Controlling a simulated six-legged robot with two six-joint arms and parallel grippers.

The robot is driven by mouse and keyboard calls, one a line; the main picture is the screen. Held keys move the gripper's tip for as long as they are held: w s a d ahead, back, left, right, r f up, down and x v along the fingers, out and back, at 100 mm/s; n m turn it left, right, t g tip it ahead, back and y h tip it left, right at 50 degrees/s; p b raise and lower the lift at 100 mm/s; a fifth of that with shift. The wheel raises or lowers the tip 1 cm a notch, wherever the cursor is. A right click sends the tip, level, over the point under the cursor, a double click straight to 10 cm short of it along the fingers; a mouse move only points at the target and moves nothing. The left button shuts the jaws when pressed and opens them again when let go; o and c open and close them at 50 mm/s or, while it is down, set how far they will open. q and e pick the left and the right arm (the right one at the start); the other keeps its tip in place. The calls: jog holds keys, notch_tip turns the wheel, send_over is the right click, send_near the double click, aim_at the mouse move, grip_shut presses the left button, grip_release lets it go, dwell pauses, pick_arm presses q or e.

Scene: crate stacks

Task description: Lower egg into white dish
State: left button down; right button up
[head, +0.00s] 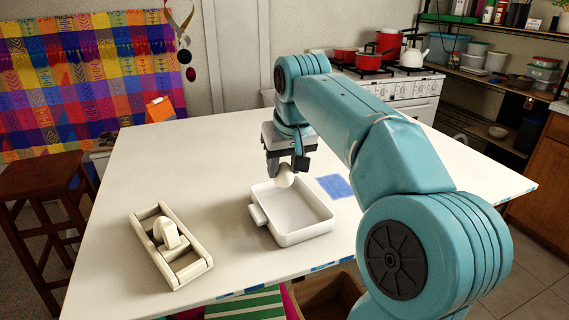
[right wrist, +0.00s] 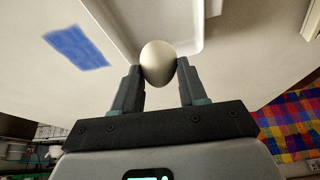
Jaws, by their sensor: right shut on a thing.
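A white egg (head: 285,176) is held between the fingertips of my right gripper (head: 287,165). In the right wrist view, both fingers of the right gripper (right wrist: 160,75) touch the sides of the egg (right wrist: 158,62). The white dish (head: 308,232) is a shallow rectangular tray with a small tab on its left side, lying on the table. The egg appears near or over the dish's far edge; its exact height is hard to tell. Part of the dish (right wrist: 200,47) also shows behind the egg in the right wrist view. My left gripper is not in view.
The white table (head: 135,190) holds a cream-coloured frame with a rounded part (head: 170,245) left of the dish. A blue patch (head: 335,186) lies beyond the dish to the right. Clear table surrounds the dish on the left and far side. A dark red stool (head: 40,175) stands at the left.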

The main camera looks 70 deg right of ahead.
aim_at(284, 184)
jog(key=shift+f+b, duration=2.1)
jog(key=shift+f, duration=0.4)
dwell(0.8)
jog(key=o, duration=0.8)
jog(key=shift+c, duration=0.2)
jog(key=p+v, duration=0.6)
jog(key=v, duration=1)
jog(key=shift+r, duration=0.25)
